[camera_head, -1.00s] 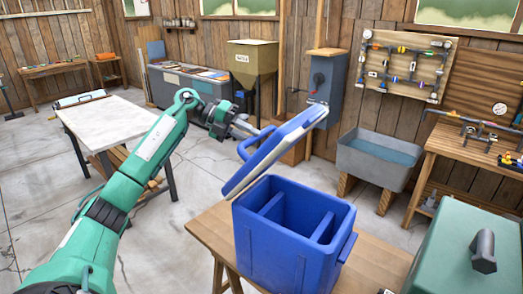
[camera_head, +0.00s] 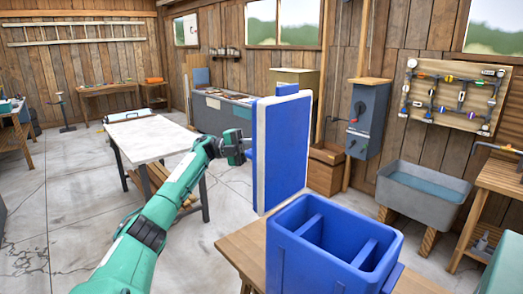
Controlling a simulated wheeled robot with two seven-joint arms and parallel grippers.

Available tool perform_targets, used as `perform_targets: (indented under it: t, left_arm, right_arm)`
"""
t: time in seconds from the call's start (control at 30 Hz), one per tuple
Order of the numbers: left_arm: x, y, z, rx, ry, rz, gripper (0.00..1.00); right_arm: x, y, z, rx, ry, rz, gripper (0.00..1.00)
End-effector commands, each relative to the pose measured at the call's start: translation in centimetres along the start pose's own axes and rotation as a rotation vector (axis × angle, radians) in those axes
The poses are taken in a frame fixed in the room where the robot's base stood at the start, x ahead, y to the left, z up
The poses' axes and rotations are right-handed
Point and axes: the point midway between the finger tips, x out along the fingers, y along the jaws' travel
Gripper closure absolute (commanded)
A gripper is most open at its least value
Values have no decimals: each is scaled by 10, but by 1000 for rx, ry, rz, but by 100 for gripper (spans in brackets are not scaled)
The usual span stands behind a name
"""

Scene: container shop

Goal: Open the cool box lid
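The blue cool box (camera_head: 290,262) stands on a small wooden table, its inside uncovered and split by dividers. Its lid (camera_head: 284,150), blue with a pale rim, stands about upright at the box's far left edge. My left gripper (camera_head: 247,143) reaches the lid's outer side from the left. Its fingertips are small and partly hidden by the lid, so I cannot tell whether they are open or shut or grip the handle.
The wooden table (camera_head: 240,246) under the box has little bare top. A white-topped table (camera_head: 150,139) stands behind my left arm. A grey sink (camera_head: 418,200) and a wooden workbench (camera_head: 503,176) are to the right. Concrete floor lies open at left.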

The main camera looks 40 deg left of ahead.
Motion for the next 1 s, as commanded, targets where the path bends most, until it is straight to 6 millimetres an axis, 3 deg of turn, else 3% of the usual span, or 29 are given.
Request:
perform_targets:
  t: [0.47, 0.5, 0.57, 0.87, 1.0]
  left_arm:
    - [-1, 1, 0, -6, 3, -11, 100]
    - [-1, 1, 0, -6, 3, -11, 73]
    - [-1, 1, 0, -6, 3, -11, 61]
    - [-2, 1, 1, -6, 1, -11, 59]
    - [-13, 2, 1, -5, 0, -10, 59]
  right_arm:
    - [1, 7, 1, -1, -1, 8, 64]
    - [1, 7, 1, -1, -1, 8, 64]
    - [1, 7, 1, -1, -1, 8, 64]
    - [2, 6, 1, 0, -1, 7, 64]
    - [7, 4, 1, 1, 0, 4, 64]
